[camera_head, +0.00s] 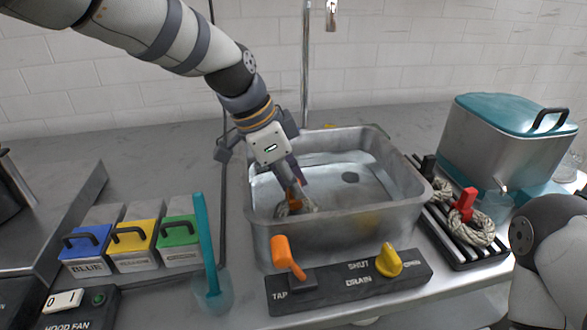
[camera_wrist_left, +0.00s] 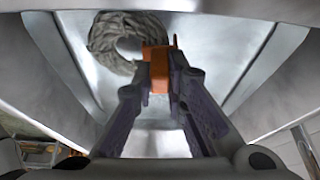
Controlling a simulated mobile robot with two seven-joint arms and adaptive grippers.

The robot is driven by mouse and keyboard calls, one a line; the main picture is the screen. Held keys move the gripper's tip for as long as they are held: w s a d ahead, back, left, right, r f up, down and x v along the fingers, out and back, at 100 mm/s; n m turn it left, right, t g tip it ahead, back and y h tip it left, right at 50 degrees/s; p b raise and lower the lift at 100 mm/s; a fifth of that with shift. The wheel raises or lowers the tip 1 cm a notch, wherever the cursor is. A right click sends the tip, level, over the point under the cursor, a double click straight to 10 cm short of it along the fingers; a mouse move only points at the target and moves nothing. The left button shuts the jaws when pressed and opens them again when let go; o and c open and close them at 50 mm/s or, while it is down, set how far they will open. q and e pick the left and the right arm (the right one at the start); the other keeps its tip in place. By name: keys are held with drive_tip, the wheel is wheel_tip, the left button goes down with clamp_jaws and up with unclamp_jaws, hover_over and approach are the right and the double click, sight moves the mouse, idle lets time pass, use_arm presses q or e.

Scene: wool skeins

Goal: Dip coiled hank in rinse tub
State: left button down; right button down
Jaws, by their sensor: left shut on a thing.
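The coiled hank (camera_head: 303,208) is a grey-beige ring of wool with an orange tag (camera_wrist_left: 155,60). My left gripper (camera_head: 293,188) reaches down into the metal rinse tub (camera_head: 345,222) and is shut on the orange tag. In the left wrist view the hank (camera_wrist_left: 103,42) hangs beyond the fingertips (camera_wrist_left: 158,75), low in the tub near its left front side. The fingers hide part of the hank in the head view. I cannot tell clearly where any water surface lies against it. My right gripper is out of view.
A control panel with an orange tap lever (camera_head: 286,256) and yellow drain lever (camera_head: 388,262) stands before the tub. A rack (camera_head: 462,248) at right holds a red-tagged hank (camera_head: 472,226). Blue (camera_head: 86,246), yellow (camera_head: 136,244) and green (camera_head: 178,238) lidded boxes stand left.

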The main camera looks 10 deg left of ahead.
use_arm(q)
drive_tip(key=shift+f, duration=0.1)
drive_tip(key=shift+a, duration=0.1)
idle(0.5)
drive_tip(key=shift+s+a+f+p, duration=0.3)
drive_tip(key=shift+a+f, duration=0.1)
drive_tip(key=shift+a, duration=0.15)
drive_tip(key=shift+w+d, duration=0.1)
drive_tip(key=shift+d, duration=0.05)
drive_tip(key=shift+w+d+r, duration=0.2)
drive_tip(key=shift+d+r, duration=0.2)
drive_tip(key=shift+d, duration=0.15)
drive_tip(key=shift+a, duration=0.15)
